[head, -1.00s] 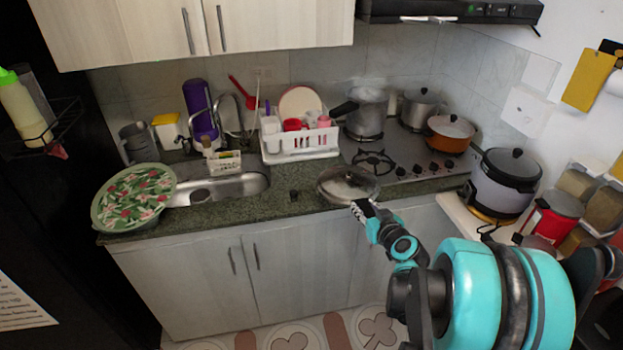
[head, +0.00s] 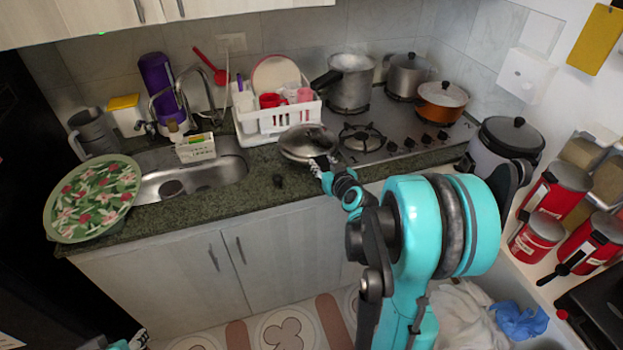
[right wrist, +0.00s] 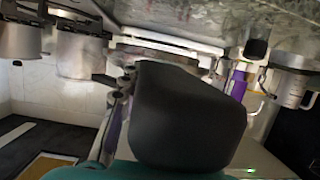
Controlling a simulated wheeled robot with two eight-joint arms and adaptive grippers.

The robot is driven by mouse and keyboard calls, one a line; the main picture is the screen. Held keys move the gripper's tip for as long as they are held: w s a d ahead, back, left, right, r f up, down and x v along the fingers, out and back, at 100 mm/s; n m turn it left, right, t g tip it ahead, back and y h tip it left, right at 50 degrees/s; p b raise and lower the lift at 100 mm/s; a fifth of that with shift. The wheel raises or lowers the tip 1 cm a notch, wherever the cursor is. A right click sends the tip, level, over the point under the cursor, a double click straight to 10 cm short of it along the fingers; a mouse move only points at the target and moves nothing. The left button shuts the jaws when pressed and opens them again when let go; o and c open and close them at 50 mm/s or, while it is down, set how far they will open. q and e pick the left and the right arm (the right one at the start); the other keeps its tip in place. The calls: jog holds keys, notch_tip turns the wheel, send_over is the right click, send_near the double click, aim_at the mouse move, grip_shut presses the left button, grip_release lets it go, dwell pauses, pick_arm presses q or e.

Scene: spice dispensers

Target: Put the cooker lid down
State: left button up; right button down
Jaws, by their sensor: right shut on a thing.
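The round metal cooker lid (head: 308,140) shows in the head view over the counter, just left of the stove and close to the dish rack. My right gripper (head: 322,164) is shut on it at its near side. I cannot tell whether the lid touches the counter (head: 225,205). In the right wrist view a large dark shape (right wrist: 185,115) fills the middle and hides much of the scene. A small part of my left gripper (head: 140,337) shows at the bottom left of the head view, low and away from the counter; its jaw state is unclear.
The white dish rack (head: 275,124) stands behind the lid. The stove (head: 395,145) holds a steel pot (head: 350,85), another pot (head: 408,75) and an orange pot (head: 441,100). A cooker (head: 505,145) stands right. The front counter strip left of the lid is mostly clear, except a small dark object (head: 278,181).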

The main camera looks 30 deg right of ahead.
aim_at(313, 184)
jog(key=w+a+f, duration=0.1)
jog(key=w+f, duration=0.1)
jog(key=shift+w+a+b, duration=0.3)
jog(key=shift+a+b, duration=0.05)
jog(key=shift+b, duration=0.05)
notch_tip(313, 184, down, 4)
jog(key=shift+f+b, duration=0.1)
jog(key=shift+b, duration=1.05)
jog(key=shift+r, duration=0.2)
jog(key=c, duration=1.1)
grip_release()
